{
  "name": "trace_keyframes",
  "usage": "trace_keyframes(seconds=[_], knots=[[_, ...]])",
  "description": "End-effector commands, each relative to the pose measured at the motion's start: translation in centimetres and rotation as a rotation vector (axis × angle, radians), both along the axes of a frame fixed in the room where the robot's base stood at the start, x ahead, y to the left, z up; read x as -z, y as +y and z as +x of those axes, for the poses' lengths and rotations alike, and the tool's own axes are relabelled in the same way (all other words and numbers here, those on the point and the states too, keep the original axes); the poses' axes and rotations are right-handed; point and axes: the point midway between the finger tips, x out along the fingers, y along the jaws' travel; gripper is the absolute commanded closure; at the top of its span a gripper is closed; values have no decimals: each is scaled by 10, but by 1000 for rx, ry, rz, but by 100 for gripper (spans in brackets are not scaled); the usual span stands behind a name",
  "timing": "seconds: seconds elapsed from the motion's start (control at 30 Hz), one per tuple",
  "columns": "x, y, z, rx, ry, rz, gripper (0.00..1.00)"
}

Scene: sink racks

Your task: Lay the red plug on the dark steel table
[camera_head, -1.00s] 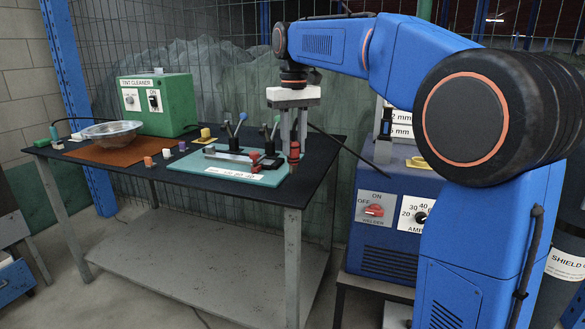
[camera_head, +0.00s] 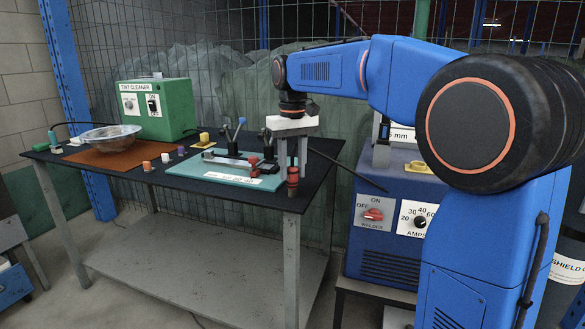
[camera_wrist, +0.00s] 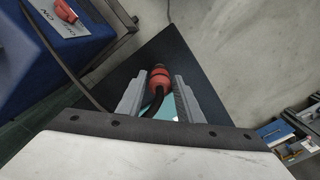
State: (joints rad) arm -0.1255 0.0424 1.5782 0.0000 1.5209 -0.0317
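The red plug (camera_head: 292,178) is upright between the fingertips of my gripper (camera_head: 292,166), over the front right corner of the dark steel table (camera_head: 318,165). In the wrist view the plug (camera_wrist: 160,79) sits between the two grey fingers, with a dark cable or handle running back from it. The bare dark tabletop (camera_wrist: 205,90) shows around it. I cannot tell whether the plug's lower end touches the tabletop.
A teal mat (camera_head: 200,170) left of my gripper holds a metal bar, a red clamp-like part (camera_head: 253,161) and tools. A blue welder (camera_head: 385,215) stands right of the table.

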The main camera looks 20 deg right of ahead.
Motion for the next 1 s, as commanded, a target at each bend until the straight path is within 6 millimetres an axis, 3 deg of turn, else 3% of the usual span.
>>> trace_keyframes(seconds=[0.47, 1.0], knots=[[-9, 0, 1, 0, -2, 0, 56], [-102, 0, 1, 0, -2, 0, 56]])
